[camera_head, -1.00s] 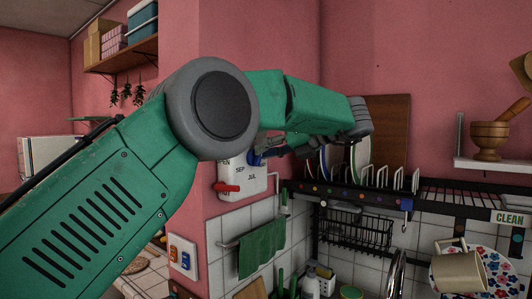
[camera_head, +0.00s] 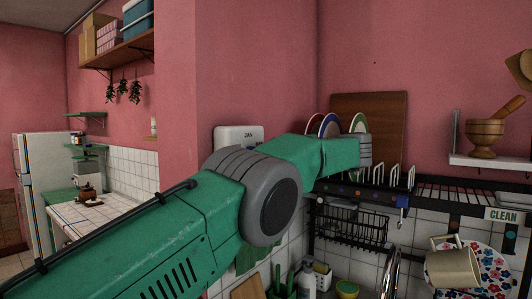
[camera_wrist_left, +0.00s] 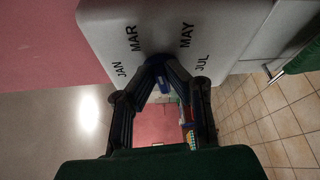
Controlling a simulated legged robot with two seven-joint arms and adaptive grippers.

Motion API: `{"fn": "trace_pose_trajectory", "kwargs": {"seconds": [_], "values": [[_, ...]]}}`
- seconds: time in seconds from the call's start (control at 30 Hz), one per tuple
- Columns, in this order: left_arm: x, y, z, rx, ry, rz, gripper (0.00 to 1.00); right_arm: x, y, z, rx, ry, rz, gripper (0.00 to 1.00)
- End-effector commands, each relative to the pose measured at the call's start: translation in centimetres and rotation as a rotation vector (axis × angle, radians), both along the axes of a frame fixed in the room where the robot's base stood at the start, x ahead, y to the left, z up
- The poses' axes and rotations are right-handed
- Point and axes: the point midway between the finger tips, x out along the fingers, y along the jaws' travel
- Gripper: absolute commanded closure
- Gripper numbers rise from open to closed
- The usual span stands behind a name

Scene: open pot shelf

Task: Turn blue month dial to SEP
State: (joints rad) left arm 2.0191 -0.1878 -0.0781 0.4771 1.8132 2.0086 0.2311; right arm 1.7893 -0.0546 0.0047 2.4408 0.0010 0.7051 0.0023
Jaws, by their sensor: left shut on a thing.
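In the left wrist view the box face (camera_wrist_left: 160,25) shows JAN, MAR, MAY and JUL; SEP is not visible there. My left gripper (camera_wrist_left: 157,66) is at the face with its fingers closed together on the blue month dial (camera_wrist_left: 163,86), of which only a small blue part shows. The dial's pointing direction cannot be made out. My right gripper is not in view.
A black rack (camera_head: 375,192) with plates and white prongs stands right of the box, close to my left forearm. A wooden board (camera_head: 370,105) leans behind it. A beige mug (camera_head: 453,267) hangs at lower right. The wall above the box is clear.

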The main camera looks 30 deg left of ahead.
Motion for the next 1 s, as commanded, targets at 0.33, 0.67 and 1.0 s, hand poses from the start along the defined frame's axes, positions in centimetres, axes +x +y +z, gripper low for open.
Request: {"fn": "trace_pose_trajectory", "kwargs": {"seconds": [0.33, 0.67, 1.0], "values": [[0.1, 0.1, -0.4, 0.032, 0.326, -0.006, 1.00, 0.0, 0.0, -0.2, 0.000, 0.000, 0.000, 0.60], [-0.2, 0.2, -1.1, 0.054, 0.641, -0.006, 1.00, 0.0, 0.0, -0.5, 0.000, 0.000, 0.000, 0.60], [-0.6, 0.2, -1.6, 0.079, 0.963, -0.004, 1.00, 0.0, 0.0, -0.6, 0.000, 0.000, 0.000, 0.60]]}}
